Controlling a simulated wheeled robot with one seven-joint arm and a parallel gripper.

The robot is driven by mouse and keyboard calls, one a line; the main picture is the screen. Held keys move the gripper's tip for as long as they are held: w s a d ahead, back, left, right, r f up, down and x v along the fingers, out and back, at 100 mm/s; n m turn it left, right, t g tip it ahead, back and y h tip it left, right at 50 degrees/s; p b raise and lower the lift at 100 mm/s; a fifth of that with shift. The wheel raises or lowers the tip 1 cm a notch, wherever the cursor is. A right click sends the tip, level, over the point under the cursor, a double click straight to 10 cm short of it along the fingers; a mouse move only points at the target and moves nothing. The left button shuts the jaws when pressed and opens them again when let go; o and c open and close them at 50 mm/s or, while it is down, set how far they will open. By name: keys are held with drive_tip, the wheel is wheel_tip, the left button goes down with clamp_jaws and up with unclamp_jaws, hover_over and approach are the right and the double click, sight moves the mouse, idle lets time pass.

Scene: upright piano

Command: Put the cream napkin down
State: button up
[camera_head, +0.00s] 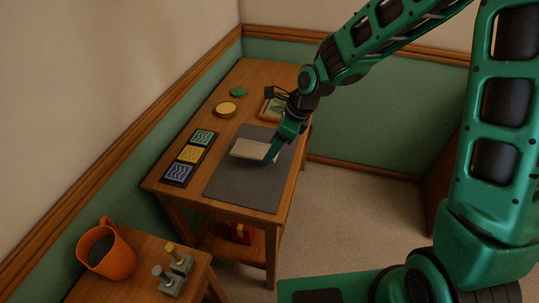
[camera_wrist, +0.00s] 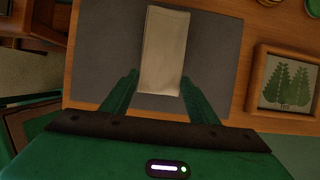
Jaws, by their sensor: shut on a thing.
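The cream napkin (camera_head: 250,149), a pale folded rectangle, is over the dark grey mat (camera_head: 236,189) on the wooden table (camera_head: 259,77). My gripper (camera_head: 271,156) reaches down from the right and is shut on the napkin's near end. In the wrist view the napkin (camera_wrist: 165,45) extends away from between the fingertips (camera_wrist: 160,83), with the grey mat (camera_wrist: 106,45) around it. I cannot tell whether the napkin touches the mat.
Patterned tiles (camera_head: 190,156) lie left of the mat. A yellow round thing (camera_head: 225,109), a green disc (camera_head: 238,91) and a framed picture (camera_wrist: 288,82) are behind it. An orange mug (camera_head: 107,254) stands on a nearer table. The mat's front part is clear.

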wheel_tip(320, 180, down, 4)
drive_tip(key=shift+r, duration=0.1)
drive_tip(key=o, duration=1)
drive_tip(key=v, duration=1.2)
